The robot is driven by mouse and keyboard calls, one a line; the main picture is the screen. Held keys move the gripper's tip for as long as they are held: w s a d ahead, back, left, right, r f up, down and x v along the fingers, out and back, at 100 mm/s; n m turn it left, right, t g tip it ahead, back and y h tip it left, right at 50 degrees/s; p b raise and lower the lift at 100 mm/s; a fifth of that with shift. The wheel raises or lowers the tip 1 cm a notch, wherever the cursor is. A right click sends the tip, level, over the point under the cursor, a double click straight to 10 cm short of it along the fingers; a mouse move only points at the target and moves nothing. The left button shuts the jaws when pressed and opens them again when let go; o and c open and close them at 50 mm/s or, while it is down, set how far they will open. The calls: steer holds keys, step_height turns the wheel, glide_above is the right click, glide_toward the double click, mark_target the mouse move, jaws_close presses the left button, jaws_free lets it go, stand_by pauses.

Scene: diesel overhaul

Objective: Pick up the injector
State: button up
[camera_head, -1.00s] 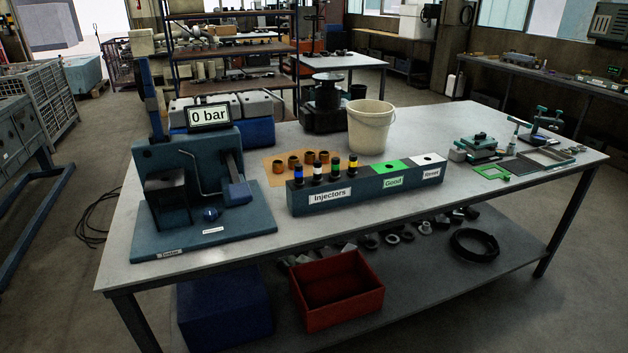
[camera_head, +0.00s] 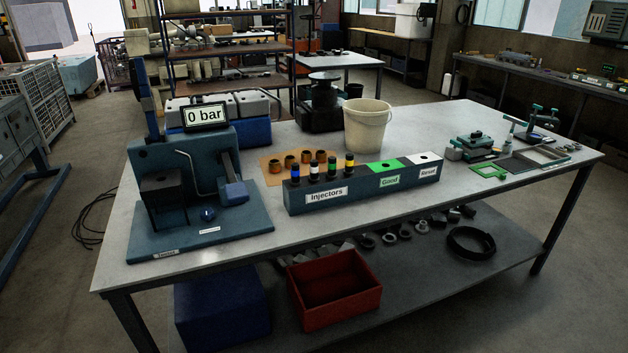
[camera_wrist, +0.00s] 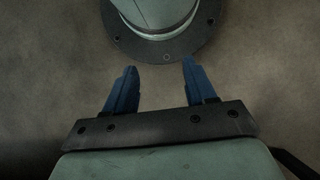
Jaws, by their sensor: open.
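Several injectors stand upright in a row in the left part of a long blue rack labelled "Injectors" (camera_head: 308,200) in the head view. Their tops carry coloured bands: a blue-banded injector (camera_head: 295,173), a white-banded one (camera_head: 314,171), a black-topped one (camera_head: 332,168) and a yellow-banded one (camera_head: 349,163). Their lower parts are hidden in the rack. My gripper (camera_wrist: 156,82) shows only in the wrist view, with its two blue fingers apart and nothing between them. It is away from the injectors, over a plain floor-like surface and a round grey flange.
The rack's right end has a green "Good" section (camera_head: 389,163) and a white "Reset" section (camera_head: 423,158). A blue tester (camera_head: 185,170) reading 0 bar stands left. A bucket (camera_head: 368,127) stands behind the rack. Vices and small parts lie right. The front table strip is clear.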

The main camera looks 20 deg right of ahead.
steer(key=w+d+r+m+t, duration=0.1)
steer(key=w+d+r+t, duration=0.1)
steer(key=w+d+r, duration=0.55)
steer(key=w+d+r+t, duration=0.1)
steer(key=w+d+r, duration=0.25)
steer(key=w, duration=0.75)
steer(key=w+d+r+m+t, duration=0.1)
steer(key=w+d+r+t, duration=0.1)
steer(key=w+d+r, duration=0.6)
steer(key=w+d+r+t+h, duration=0.1)
steer(key=w+d+r, duration=0.3)
steer(key=d+r, duration=0.4)
steer(key=w+d+r+t, duration=0.2)
steer(key=w+d+r, duration=0.3)
steer(key=r, duration=0.5)
steer(key=w+d+r+t+h, duration=0.1)
steer(key=w+d+r, duration=0.1)
steer(key=d+r, duration=0.75)
steer(key=n+t+y, duration=0.2)
glide_toward(315, 162)
steer(key=x, duration=1.1)
steer(key=shift+w+f, duration=0.2)
steer(key=shift+f, duration=0.15)
jaws_close()
